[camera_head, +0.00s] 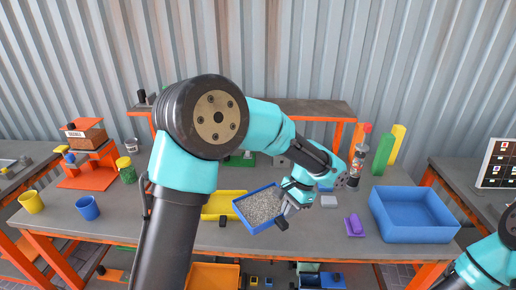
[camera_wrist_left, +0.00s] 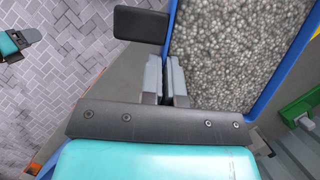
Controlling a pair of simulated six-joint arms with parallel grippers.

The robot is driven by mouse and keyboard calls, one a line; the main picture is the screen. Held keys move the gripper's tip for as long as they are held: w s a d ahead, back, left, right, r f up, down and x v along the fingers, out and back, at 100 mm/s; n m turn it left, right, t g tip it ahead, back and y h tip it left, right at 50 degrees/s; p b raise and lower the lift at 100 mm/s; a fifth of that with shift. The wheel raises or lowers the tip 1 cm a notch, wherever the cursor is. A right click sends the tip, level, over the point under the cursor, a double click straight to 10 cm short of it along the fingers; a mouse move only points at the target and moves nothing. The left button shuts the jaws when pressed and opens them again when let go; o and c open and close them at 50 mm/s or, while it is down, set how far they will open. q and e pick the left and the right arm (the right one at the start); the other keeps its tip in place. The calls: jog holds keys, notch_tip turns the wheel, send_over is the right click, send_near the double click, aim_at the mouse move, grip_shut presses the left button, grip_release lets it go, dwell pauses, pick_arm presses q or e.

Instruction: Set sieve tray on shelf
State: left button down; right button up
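The sieve tray (camera_head: 258,209), a blue-rimmed tray filled with grey granules, shows over the middle of the table, beside a yellow tray (camera_head: 221,204). It fills the upper right of the left wrist view (camera_wrist_left: 235,45). My left gripper (camera_head: 285,209) is at the tray's right side. In the left wrist view its grey fingers (camera_wrist_left: 165,75) are close together around the blue side wall, next to a black tab. I cannot tell whether the tray is clear of the table. The shelf (camera_head: 310,106) is a raised grey board on orange legs at the back. My right gripper is out of frame.
A large blue bin (camera_head: 412,214) stands at right, with a purple block (camera_head: 354,225) beside it. Tall green and yellow pieces and a bottle (camera_head: 356,163) stand behind. Yellow (camera_head: 31,201) and blue (camera_head: 88,207) cups are at left. My left arm hides part of the table and shelf.

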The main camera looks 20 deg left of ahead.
pick_arm(q)
jog(key=w+a+r+n+h, duration=0.1)
jog(key=w+a+r+n, duration=0.1)
jog(key=a+r+n, duration=0.1)
jog(key=w+a+r+n+h, duration=0.1)
jog(key=w+a+r+n, duration=0.1)
jog(key=a+r+n, duration=0.2)
notch_tip(320, 180, up, 4)
jog(key=shift+w+a+f+g+h, duration=0.1)
jog(key=shift+w+a+g+h, duration=0.25)
jog(key=shift+a, duration=0.6)
